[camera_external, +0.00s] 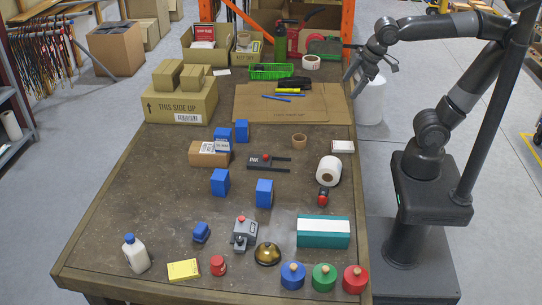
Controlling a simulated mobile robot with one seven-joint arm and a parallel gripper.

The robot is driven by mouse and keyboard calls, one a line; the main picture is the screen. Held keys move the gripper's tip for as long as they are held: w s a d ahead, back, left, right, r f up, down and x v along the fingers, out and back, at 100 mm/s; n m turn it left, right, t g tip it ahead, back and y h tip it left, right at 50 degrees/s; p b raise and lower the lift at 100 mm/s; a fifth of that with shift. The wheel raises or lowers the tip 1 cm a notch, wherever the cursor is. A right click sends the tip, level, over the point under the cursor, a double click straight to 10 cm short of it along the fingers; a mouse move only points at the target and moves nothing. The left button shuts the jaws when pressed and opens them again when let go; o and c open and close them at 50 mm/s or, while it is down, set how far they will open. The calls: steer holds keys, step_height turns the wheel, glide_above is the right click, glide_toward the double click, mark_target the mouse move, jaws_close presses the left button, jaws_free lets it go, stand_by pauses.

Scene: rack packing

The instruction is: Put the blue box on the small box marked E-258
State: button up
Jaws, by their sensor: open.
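Several blue boxes stand mid-table: a front one (264,194), one left of it (220,182), and two farther back, the rear one (241,131) and another (222,134) by a small brown cardboard box (197,155). That brown box has white labels; I cannot read E-258 on it. I cannot tell whether the nearby blue box stands on it or behind it. My gripper (358,84) is open and empty, pointing down beside the table's far right edge, well away from the blue boxes.
A large carton (165,108) carrying smaller cartons stands at the back left. Flat cardboard (312,106), a green basket (271,71) and an orange rack post (347,25) are at the back. A white roll (328,171) and a teal box (323,240) are at right.

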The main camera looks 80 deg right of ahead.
steer(key=s+f+m, duration=0.2)
steer(key=s+f, duration=0.2)
steer(key=s, duration=0.2)
steer(key=shift+s+d+m+t+y, duration=0.2)
steer(key=shift+d+m+t+y, duration=0.15)
steer(key=shift+m+t+y, duration=0.05)
